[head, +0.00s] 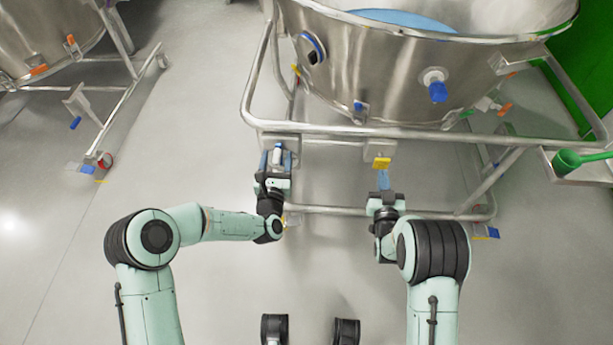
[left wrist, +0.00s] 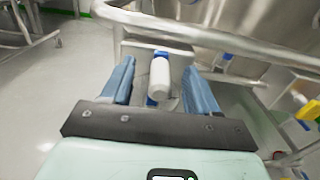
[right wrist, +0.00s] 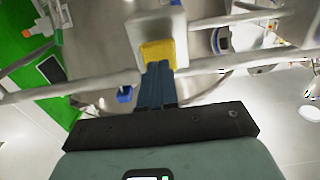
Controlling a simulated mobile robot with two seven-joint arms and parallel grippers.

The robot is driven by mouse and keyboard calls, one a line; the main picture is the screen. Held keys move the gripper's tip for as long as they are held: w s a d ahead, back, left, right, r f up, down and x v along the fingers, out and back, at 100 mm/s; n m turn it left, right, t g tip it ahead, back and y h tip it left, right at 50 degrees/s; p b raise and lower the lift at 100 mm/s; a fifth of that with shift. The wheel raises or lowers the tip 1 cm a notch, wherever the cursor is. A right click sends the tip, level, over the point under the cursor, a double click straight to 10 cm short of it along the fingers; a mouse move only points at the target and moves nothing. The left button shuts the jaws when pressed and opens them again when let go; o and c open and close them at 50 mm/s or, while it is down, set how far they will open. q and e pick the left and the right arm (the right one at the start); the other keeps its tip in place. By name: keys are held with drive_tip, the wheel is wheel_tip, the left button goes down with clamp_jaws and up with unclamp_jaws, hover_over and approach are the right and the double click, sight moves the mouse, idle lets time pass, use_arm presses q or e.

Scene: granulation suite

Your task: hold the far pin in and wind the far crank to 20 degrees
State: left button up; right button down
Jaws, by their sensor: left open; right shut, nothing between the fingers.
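A white handle with blue ends, which looks like the crank's grip, shows in the head view (head: 277,153) in front of a grey block on the vessel frame's rail. It also shows in the left wrist view (left wrist: 160,76). My left gripper (head: 276,160) is open, its blue fingers on either side of the handle. A yellow block, which looks like the pin's head (head: 381,162), sits on a grey mount further right on the same rail; the right wrist view shows it too (right wrist: 158,53). My right gripper (head: 383,174) is shut and empty, its fingertips at the yellow block; I cannot tell whether they touch.
The steel vessel (head: 350,70) rises behind the tubular rail (head: 340,131). A lower rail (head: 330,211) runs beneath it. Another vessel stand (head: 130,95) is at the left, with clear floor between.

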sight(381, 165)
drive_tip(key=shift+w, duration=0.1)
drive_tip(key=shift+w, duration=2)
use_arm(q)
clamp_jaws()
